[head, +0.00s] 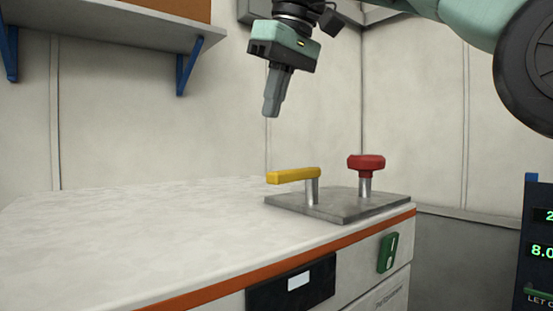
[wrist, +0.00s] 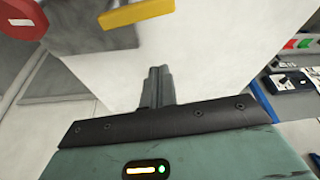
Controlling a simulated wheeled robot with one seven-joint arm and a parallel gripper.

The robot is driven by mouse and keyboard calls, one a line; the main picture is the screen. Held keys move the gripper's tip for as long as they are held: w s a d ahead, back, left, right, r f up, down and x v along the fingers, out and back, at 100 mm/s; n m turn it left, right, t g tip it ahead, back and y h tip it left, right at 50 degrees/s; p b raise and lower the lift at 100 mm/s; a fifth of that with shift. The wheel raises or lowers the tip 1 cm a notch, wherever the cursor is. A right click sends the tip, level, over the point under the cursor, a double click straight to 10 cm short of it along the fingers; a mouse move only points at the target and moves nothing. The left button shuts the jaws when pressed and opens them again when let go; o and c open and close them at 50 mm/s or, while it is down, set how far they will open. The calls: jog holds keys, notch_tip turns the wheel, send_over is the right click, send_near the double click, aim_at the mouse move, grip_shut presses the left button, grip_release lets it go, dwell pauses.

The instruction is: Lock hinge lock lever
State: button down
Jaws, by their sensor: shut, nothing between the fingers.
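The yellow lever (head: 293,175) stands on a short metal post on a grey plate (head: 345,207) at the right end of the white counter. Its handle points left in the head view.
A red knob (head: 366,163) on a post shares the plate, right of the lever; it also shows in the wrist view (wrist: 22,18). A shelf (head: 120,22) with blue brackets is on the back wall. The counter's left part (head: 120,225) is clear. A dark display panel (head: 540,245) stands at the right.

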jog(key=b+x, duration=0.1)
jog(key=x, duration=0.8)
jog(key=shift+a+f, duration=0.1)
jog(key=shift+f, duration=0.25)
jog(key=shift+s+d, duration=1)
jog(key=shift+s, duration=0.05)
jog(key=shift+s+d+f+p, duration=0.1)
jog(key=shift+s+d+p, duration=0.2)
jog(key=shift+s+d, duration=0.1)
